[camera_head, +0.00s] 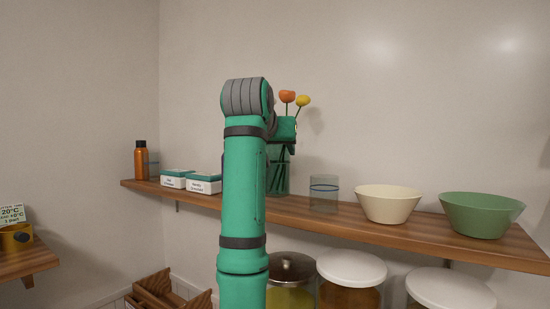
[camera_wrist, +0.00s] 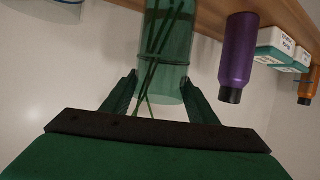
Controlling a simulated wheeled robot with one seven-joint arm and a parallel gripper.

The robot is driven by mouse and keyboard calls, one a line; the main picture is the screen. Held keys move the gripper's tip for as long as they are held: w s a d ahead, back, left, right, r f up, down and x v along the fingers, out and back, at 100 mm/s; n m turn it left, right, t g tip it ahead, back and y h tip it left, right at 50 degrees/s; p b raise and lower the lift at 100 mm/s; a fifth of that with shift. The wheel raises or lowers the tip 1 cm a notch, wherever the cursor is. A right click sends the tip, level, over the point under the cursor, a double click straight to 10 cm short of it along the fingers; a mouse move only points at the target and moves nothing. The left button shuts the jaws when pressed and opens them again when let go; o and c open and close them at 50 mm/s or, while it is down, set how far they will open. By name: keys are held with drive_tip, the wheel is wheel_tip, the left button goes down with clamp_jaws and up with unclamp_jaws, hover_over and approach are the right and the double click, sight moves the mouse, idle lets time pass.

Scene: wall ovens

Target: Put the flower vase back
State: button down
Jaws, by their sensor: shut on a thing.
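The flower vase is a clear green glass (camera_head: 278,178) with green stems, an orange flower and a yellow flower. It is upright at the wooden shelf (camera_head: 345,219), partly behind my arm. I cannot tell whether its base touches the shelf. In the wrist view, which is upside down, the vase (camera_wrist: 168,48) stands between my fingers and its base is cut off at the top. My gripper (camera_wrist: 160,84) is shut on the vase near its open end.
A purple bottle (camera_wrist: 238,50) is close beside the vase. White-and-teal boxes (camera_head: 204,184) and an orange bottle (camera_head: 141,161) stand farther left. A clear glass (camera_head: 323,195), cream bowl (camera_head: 388,205) and green bowl (camera_head: 480,215) stand to the right. Lidded jars (camera_head: 351,269) are below the shelf.

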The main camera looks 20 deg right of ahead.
drive_tip(key=shift+a+f, duration=0.1)
drive_tip(key=shift+f, duration=1)
drive_tip(key=c, duration=0.7)
unclamp_jaws()
drive_tip(key=shift+s, duration=0.1)
drive_tip(key=shift+s+a+r, duration=0.15)
drive_tip(key=shift+s+r, duration=0.05)
drive_tip(key=shift+s, duration=0.05)
drive_tip(key=v, duration=1.1)
drive_tip(key=shift+s, duration=0.1)
